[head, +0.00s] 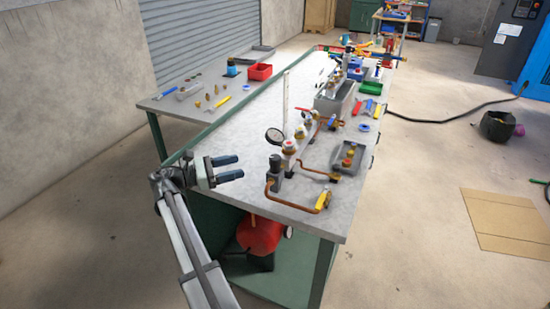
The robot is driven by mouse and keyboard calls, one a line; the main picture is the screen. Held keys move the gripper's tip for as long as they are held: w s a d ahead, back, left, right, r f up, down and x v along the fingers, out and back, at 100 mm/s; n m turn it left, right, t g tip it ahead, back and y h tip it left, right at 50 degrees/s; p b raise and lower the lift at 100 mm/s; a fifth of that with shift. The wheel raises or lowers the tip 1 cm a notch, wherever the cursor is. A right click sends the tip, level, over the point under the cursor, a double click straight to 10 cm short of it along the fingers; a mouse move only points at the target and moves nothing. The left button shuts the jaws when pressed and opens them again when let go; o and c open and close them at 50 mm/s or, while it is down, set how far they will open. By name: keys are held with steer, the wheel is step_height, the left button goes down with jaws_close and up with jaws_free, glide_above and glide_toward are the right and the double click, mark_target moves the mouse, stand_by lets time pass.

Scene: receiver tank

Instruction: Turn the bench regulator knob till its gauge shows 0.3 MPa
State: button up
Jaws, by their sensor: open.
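The bench holds a copper pipe line with several fittings. A dark upright block with a knob-like top (275,162), which looks like the regulator, stands at its near left end. A round dial gauge (273,136) with a pale face and dark rim stands just behind it; its reading is too small to make out. My gripper (240,167) is open and empty, left of the dark block and apart from it, with its two fingers pointing right. Whether the gripper is level with the knob I cannot tell.
Several white round fittings (289,146) follow along the line. A small grey tray (349,157) lies to the right. A red tank (259,234) stands below the bench. The near left bench top (225,141) is clear.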

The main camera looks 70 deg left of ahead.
mark_target(275, 157)
steer(key=w, duration=1.3)
steer(key=shift+w, duration=0.4)
steer(key=shift+c, duration=0.2)
steer(key=c, duration=0.9)
steer(key=shift+a+m+h, duration=0.2)
steer(key=shift+m+h, duration=0.7)
steer(key=shift+h, duration=0.5)
steer(key=shift+d+m+g+h, duration=0.25)
steer(key=shift+m+h, duration=0.45)
steer(key=shift+h, duration=0.4)
